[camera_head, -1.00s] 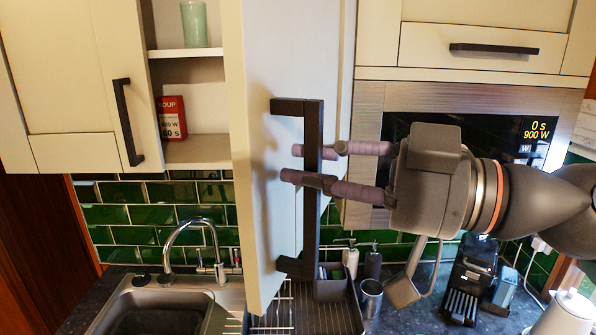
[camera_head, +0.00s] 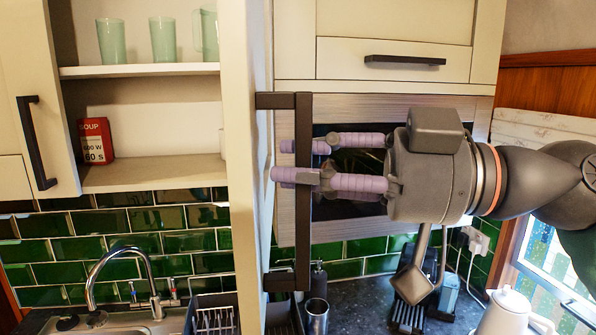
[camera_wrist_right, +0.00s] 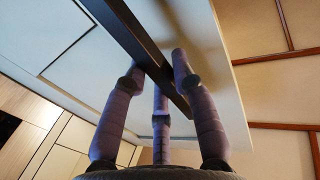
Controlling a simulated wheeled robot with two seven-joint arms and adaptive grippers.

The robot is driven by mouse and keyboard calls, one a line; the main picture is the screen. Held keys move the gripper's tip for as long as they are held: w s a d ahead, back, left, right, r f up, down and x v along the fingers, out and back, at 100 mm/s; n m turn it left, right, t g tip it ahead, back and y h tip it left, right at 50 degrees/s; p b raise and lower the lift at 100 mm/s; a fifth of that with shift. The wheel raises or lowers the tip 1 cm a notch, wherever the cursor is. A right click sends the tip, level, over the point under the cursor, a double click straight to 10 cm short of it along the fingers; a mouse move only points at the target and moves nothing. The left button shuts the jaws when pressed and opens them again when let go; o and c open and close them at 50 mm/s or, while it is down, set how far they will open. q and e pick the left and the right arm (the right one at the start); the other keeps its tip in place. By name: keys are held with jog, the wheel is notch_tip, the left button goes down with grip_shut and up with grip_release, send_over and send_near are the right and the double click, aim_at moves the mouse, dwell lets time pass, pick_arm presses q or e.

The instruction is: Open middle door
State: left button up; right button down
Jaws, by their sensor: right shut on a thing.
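The middle door (camera_head: 247,180) stands swung out from the wall cabinet, seen nearly edge-on in the head view. Its long dark bar handle (camera_head: 303,215) is upright on the door's right-hand face. My right gripper (camera_head: 300,160) is shut on this handle, its purple fingers around the upper part of the bar. In the right wrist view, the fingers reach to the dark handle (camera_wrist_right: 135,40) in front of the pale door (camera_wrist_right: 215,75). Behind the door the cabinet shelves (camera_head: 150,175) show open. My left gripper is not in view.
Green glasses (camera_head: 163,40) stand on the upper shelf and a red soup box (camera_head: 96,141) on the lower one. A left door (camera_head: 30,90) is shut. Below are a sink tap (camera_head: 125,270), a dish rack (camera_head: 215,318), a metal cup (camera_head: 316,315) and a white kettle (camera_head: 508,312). A microwave is behind the gripper.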

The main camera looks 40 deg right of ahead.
jog(key=shift+r, duration=0.15)
jog(key=c, duration=1.1)
grip_release()
jog(key=shift+o, duration=0.2)
